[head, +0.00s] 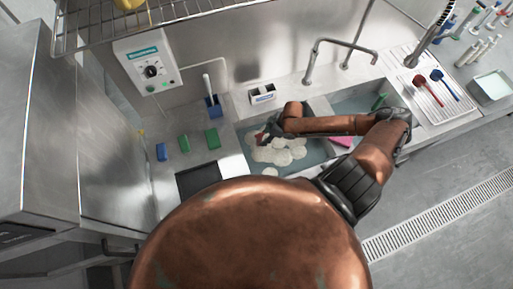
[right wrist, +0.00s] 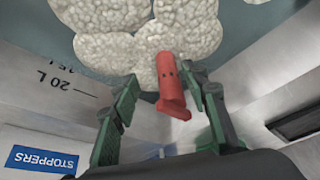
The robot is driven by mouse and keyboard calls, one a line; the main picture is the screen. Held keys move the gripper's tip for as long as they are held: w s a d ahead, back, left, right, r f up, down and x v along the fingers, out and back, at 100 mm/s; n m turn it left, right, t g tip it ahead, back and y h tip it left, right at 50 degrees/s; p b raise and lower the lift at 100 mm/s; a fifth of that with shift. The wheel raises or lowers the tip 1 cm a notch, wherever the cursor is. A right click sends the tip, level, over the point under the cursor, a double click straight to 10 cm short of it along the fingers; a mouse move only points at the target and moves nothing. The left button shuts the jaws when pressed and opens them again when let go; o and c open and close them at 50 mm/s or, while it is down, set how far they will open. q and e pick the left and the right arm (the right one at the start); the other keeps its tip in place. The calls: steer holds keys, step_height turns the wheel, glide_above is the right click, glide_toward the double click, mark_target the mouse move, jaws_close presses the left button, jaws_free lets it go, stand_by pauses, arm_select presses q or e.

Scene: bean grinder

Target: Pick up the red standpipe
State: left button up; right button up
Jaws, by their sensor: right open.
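The red standpipe (right wrist: 169,82) stands out in the right wrist view, a short red tube with small dark holes and a wider end toward me. It shows only as a small red spot in the head view (head: 260,137), at the foam in the left basin. My right gripper (head: 265,135) reaches down into that basin. In the right wrist view its two green fingers (right wrist: 160,88) are open, one on each side of the standpipe. I see a gap on the left; contact on the right I cannot tell. My left gripper is not in view.
White foam (head: 280,152) floats on the basin water. Basin walls with a 20 L mark are close to the fingers. A faucet (head: 312,62) rises behind. Blue and green blocks (head: 184,144) lie on the left counter. A pink thing (head: 341,141) is in the right basin.

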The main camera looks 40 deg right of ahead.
mark_target(259, 146)
steer(key=x, duration=0.8)
steer(key=shift+s+a+p, duration=0.25)
steer(key=shift+s+p, duration=0.05)
steer(key=shift+s, duration=0.05)
steer(key=c, duration=0.5)
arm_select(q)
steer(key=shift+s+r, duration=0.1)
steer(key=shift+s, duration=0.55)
arm_select(e)
jaws_close()
